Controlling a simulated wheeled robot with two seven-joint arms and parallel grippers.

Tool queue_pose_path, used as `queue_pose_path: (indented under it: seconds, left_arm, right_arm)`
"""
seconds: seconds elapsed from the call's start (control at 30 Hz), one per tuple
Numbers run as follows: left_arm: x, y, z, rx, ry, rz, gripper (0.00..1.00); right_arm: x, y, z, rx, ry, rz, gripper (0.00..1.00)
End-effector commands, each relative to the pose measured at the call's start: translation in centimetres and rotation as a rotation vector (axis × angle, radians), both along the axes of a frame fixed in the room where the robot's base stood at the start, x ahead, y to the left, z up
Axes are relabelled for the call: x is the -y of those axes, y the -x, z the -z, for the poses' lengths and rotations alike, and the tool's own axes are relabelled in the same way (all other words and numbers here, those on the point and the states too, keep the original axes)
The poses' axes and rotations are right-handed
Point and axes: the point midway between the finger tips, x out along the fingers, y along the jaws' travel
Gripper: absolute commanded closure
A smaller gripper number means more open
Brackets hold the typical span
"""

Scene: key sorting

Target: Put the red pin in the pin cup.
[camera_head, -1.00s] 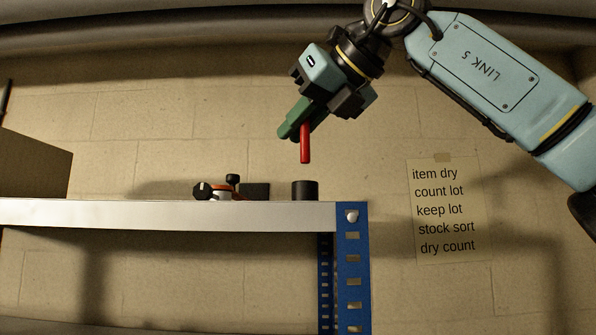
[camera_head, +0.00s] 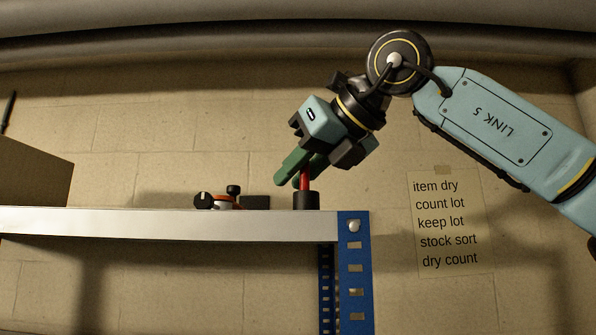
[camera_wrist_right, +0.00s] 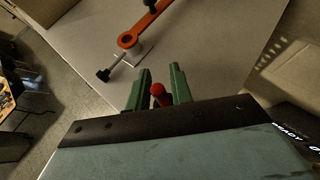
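The red pin (camera_head: 305,180) stands upright with its lower part inside the dark pin cup (camera_head: 306,201) at the right end of the shelf. The cup hides the pin's lower end. My right gripper (camera_head: 291,180) is just above the cup, tilted down to the left. Its green fingers are apart, on either side of the pin's upper part. The right wrist view shows the red pin (camera_wrist_right: 158,91) between the fingers, with a narrow gap beside it. My left gripper is not in view.
An orange-and-black clamp-like tool (camera_head: 221,202) lies on the white shelf (camera_head: 160,223), left of the cup. The same tool shows in the right wrist view (camera_wrist_right: 128,41). A blue perforated post (camera_head: 355,270) supports the shelf's right end. A note (camera_head: 450,222) hangs on the wall.

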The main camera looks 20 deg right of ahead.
Motion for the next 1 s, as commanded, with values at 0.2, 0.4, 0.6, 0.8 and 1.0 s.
queue_pose_path:
  seconds: [0.2,0.4,0.6,0.8,1.0]
  left_arm:
    - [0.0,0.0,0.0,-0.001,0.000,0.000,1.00]
    - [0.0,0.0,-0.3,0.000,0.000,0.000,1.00]
    - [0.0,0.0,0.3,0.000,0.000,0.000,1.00]
    - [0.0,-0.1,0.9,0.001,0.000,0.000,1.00]
    - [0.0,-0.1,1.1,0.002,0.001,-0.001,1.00]
  right_arm:
    - [0.0,0.0,-0.1,0.000,0.000,0.000,0.66]
    - [0.0,0.0,-0.3,0.000,0.000,0.000,0.66]
    - [1.1,2.0,-1.5,0.003,-0.003,0.000,0.66]
    - [3.0,5.5,-3.7,0.003,-0.003,0.000,0.66]
    - [4.5,8.1,-5.4,0.002,-0.002,0.000,0.66]
